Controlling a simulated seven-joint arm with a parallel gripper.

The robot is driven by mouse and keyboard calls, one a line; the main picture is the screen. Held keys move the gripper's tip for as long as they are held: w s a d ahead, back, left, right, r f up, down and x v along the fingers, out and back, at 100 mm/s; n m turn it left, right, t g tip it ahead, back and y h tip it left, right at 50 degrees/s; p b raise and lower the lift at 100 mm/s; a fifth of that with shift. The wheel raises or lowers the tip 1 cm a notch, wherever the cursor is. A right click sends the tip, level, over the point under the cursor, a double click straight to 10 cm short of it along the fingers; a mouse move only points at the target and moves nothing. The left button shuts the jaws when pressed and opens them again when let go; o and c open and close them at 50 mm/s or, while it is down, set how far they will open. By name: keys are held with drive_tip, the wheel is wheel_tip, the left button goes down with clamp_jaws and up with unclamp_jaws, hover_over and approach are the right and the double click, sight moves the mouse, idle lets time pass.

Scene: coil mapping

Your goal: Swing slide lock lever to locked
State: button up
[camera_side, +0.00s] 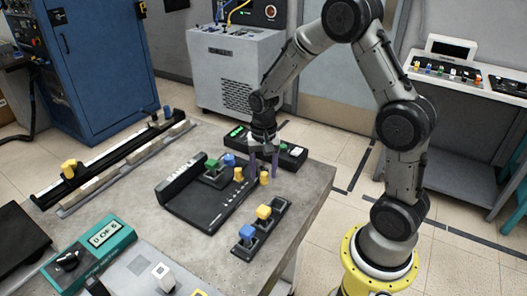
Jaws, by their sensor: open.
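A long black slide rail (108,158) runs along the back left of the table. A yellow block (69,169) stands at its near end and a small blue part (167,110) at its far end. I cannot tell which part is the lock lever or how it is set. My gripper (264,173) points down over the back right of the table, well to the right of the rail. Its two purple fingers are apart, open. A small yellow peg (264,178) appears between or just in front of the fingertips; contact cannot be told.
A black tray-like fixture (204,213) lies mid-table, with green and blue blocks and another yellow peg (239,174) near it. Yellow and blue blocks stand on a dark holder (260,229). A black box with a green display (290,154) is behind my gripper. A teal counter box (92,258) stands front left.

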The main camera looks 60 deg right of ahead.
wheel_tip(320, 180, up, 13)
drive_tip(key=shift+f, duration=0.2)
drive_tip(key=shift+a, duration=0.1)
idle(0.5)
drive_tip(key=s+a+r+n+t, duration=0.3)
drive_tip(key=s+a+r, duration=0.2)
drive_tip(key=s+r, duration=0.3)
drive_tip(key=s+a+f+n+t, duration=0.1)
drive_tip(key=s+a+n+t, duration=0.1)
drive_tip(key=s+n, duration=0.6)
drive_tip(key=s+a, duration=0.1)
drive_tip(key=s, duration=0.2)
drive_tip(key=shift+a+f+t, duration=0.15)
drive_tip(key=shift+f+t, duration=0.05)
drive_tip(key=shift+t, duration=0.1)
idle(0.7)
